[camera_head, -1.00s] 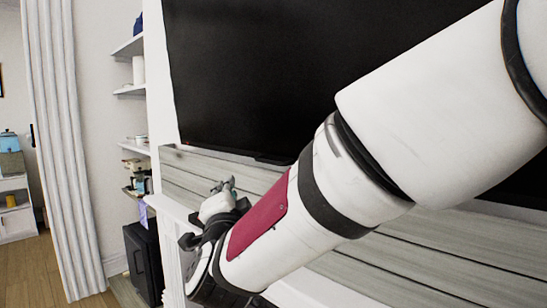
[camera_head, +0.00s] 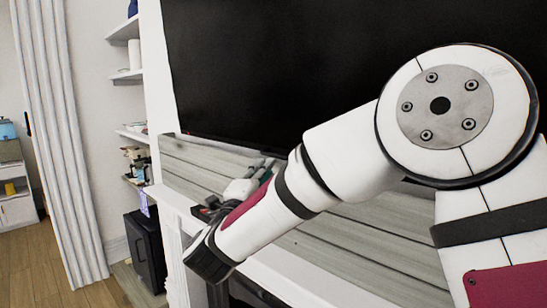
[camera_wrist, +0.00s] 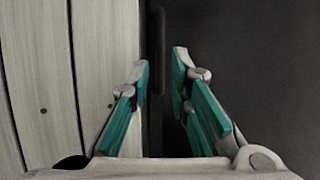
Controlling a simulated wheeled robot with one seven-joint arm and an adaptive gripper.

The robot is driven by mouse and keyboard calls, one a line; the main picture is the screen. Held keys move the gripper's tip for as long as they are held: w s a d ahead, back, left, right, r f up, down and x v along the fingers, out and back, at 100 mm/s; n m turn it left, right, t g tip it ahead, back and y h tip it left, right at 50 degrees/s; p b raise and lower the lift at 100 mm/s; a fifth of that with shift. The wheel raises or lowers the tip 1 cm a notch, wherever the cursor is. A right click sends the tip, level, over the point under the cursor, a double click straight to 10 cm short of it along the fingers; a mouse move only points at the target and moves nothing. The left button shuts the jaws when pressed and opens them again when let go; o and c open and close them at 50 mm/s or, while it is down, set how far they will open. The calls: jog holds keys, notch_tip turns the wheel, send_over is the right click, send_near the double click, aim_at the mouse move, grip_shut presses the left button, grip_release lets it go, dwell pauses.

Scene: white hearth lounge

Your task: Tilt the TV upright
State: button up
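The TV (camera_head: 260,60) is a large black screen on the wall above the mantel, and my arm covers part of it. It fills the right side of the wrist view (camera_wrist: 260,70). My gripper (camera_head: 264,168) is at the TV's lower edge in the head view, partly hidden by my arm. In the wrist view my gripper (camera_wrist: 161,62) has its teal-padded fingers apart. The left finger is over the wood panelling and the right over the dark screen, with the dark edge strip between them. Whether either finger touches the TV cannot be told.
Grey wood panelling (camera_head: 345,245) lies below the TV, with a white mantel ledge (camera_head: 175,200) along it. White shelves (camera_head: 125,78) with small objects and a black cabinet (camera_head: 145,250) stand at the left. A white curtain (camera_head: 58,150) and open wooden floor are further left.

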aim_at(274, 156)
jog(key=x, duration=0.6)
jog(key=shift+w+p, duration=0.3)
jog(key=shift+r, duration=0.15)
grip_shut()
